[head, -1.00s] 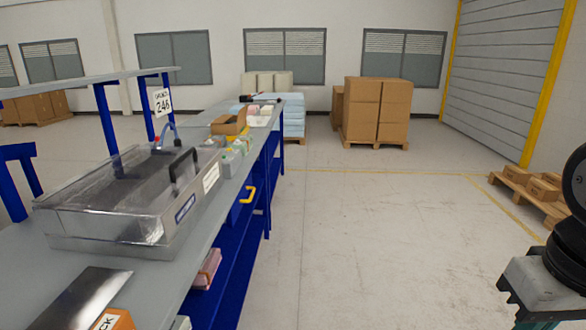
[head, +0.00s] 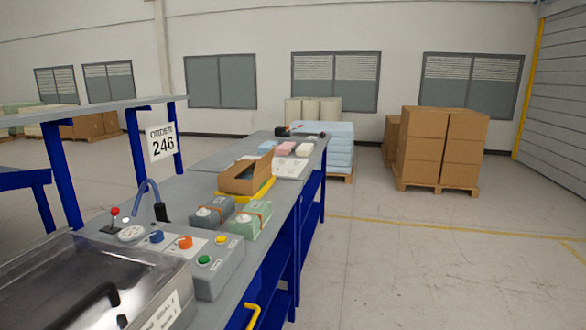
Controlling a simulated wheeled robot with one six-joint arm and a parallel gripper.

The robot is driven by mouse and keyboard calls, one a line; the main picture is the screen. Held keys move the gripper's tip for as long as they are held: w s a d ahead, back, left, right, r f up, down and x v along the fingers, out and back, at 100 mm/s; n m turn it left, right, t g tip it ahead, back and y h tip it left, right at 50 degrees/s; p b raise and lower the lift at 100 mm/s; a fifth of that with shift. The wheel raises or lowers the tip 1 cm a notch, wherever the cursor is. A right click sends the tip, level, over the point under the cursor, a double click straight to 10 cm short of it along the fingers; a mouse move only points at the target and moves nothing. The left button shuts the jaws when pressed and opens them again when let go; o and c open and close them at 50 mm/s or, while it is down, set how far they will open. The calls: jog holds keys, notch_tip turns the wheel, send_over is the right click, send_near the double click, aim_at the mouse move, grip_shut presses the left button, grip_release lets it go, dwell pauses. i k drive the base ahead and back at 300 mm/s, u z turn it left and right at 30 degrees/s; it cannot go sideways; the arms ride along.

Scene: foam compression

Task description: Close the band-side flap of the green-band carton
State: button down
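An open brown carton (head: 240,183) stands on the bench on a yellow base (head: 262,190). At least one flap is raised, and the inside looks dark. I cannot make out a green band on it, nor which side is the band side. My gripper is not in view.
A button box (head: 215,268) and a clear-lidded machine (head: 150,270) are nearer. Coloured pads (head: 285,149) lie beyond. The floor (head: 400,270) right of the bench is clear.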

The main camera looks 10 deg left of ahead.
aim_at(265, 160)
jog(key=i, duration=0.5)
jog(key=u, duration=0.95)
jog(key=k, duration=0.55)
jog(key=z, duration=0.6)
jog(key=i, duration=1.45)
jog(key=u, duration=0.8)
